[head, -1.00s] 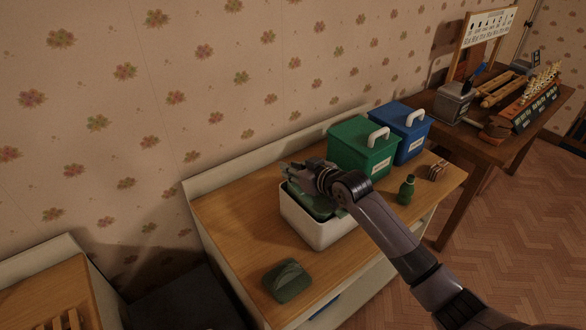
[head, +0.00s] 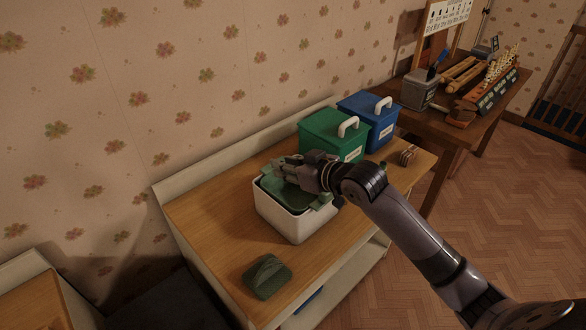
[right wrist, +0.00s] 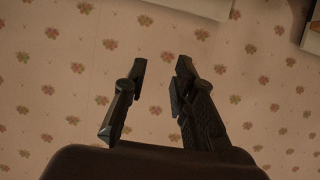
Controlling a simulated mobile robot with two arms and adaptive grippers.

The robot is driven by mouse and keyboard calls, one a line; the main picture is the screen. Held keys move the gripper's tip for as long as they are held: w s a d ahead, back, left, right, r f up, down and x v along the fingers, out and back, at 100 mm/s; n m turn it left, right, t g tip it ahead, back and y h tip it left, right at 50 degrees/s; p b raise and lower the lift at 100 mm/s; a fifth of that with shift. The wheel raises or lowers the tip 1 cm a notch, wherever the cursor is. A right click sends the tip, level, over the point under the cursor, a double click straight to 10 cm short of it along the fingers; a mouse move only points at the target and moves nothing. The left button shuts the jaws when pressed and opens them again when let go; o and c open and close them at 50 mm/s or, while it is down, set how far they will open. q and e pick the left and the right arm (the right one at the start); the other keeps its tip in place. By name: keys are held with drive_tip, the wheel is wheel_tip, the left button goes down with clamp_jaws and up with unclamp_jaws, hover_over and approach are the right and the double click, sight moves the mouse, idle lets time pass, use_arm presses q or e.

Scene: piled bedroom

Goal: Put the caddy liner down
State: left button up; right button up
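A translucent green caddy liner (head: 293,196) sits in the mouth of a white caddy (head: 283,221) on the wooden counter, with some of it draped over the rim. My right gripper (head: 284,168) is just above the back of the caddy, in front of the wall. In the right wrist view, my right gripper's fingers (right wrist: 154,95) are apart with only wallpaper showing between them. I cannot tell whether the gripper touches the liner. My left gripper is not in view.
A green lidded bin (head: 325,137) and a blue one (head: 368,122) stand behind my right arm. A dark green ridged pad or lid (head: 267,277) lies at the counter's front. A small banded bundle (head: 408,156) lies at the right end. The counter's left part is clear.

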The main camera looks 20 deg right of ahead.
drive_tip(key=shift+v, duration=1.15)
drive_tip(key=s+a+f+g+h, duration=0.1)
drive_tip(key=s+a+f+g, duration=0.2)
drive_tip(key=s+f, duration=0.9)
drive_tip(key=s+f+m+g+h, duration=0.1)
drive_tip(key=s+f+g+h, duration=0.3)
drive_tip(key=s, duration=0.6)
drive_tip(key=s+f+m+g+y, duration=0.15)
drive_tip(key=s+f, duration=0.35)
drive_tip(key=s, duration=0.5)
wheel_tip(320, 180, down, 27)
drive_tip(key=s+g, duration=0.2)
drive_tip(key=s+d+f+n+g, duration=0.1)
drive_tip(key=s+d+f, duration=0.2)
drive_tip(key=s+f, duration=1.2)
drive_tip(key=shift+s+f+h, duration=0.2)
drive_tip(key=shift+s+h, duration=0.25)
drive_tip(key=shift+s, duration=0.05)
